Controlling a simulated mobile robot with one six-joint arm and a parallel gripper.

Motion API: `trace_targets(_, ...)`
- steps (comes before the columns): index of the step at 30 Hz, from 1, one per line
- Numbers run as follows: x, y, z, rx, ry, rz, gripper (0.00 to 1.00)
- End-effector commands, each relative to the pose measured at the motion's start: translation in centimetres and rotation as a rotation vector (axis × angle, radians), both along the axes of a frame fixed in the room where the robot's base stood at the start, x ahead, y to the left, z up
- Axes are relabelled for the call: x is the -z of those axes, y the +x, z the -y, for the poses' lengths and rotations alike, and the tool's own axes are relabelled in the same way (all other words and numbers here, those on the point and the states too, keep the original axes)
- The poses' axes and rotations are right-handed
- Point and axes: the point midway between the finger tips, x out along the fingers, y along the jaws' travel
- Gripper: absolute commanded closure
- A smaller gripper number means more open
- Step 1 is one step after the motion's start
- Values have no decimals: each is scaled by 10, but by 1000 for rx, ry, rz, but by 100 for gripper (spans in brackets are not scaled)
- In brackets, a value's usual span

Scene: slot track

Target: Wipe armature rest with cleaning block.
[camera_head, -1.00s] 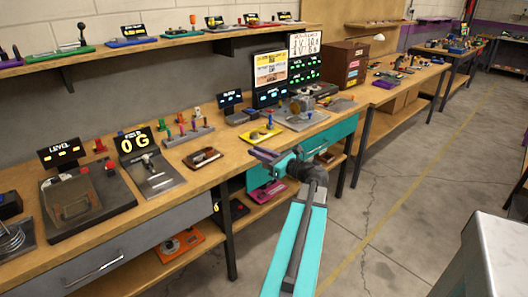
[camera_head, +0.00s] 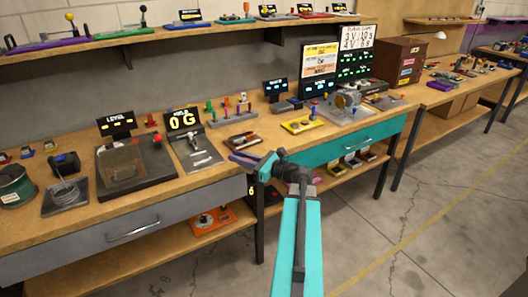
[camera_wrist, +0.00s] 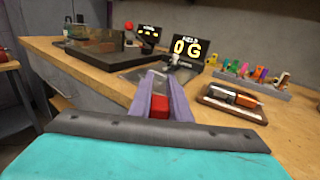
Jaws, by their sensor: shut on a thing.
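My gripper (camera_head: 243,159) has purple fingers and reaches over the front edge of the bench, left of the teal drawer. In the wrist view, my gripper (camera_wrist: 161,88) is shut on a small red block (camera_wrist: 159,105), probably the cleaning block. The block is hidden in the head view. I cannot tell for sure which thing is the armature rest. A brown tray (camera_head: 242,140) lies just beyond the fingers; in the wrist view the tray (camera_wrist: 233,107) is to the right and bears a silver and orange piece. The fingers appear apart from it.
A grey plate (camera_head: 198,155) with a "0 G" display (camera_head: 183,120) stands left of the tray. A dark box device (camera_head: 124,163) is farther left. A rack of coloured pegs (camera_head: 229,118) stands behind, and a yellow tray (camera_head: 301,126) lies to the right. Floor is free at right.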

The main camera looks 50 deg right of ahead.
Motion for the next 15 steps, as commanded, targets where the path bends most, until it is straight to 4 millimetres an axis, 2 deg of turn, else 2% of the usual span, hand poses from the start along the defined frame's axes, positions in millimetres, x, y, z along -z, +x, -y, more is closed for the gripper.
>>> trace_targets(1, 2, 10, -18, -32, 1, 0, 100)
trace_targets(6, 9, 37, -71, -124, 1, 0, 100)
trace_targets(15, 21, 73, -167, -288, 2, -1, 100)
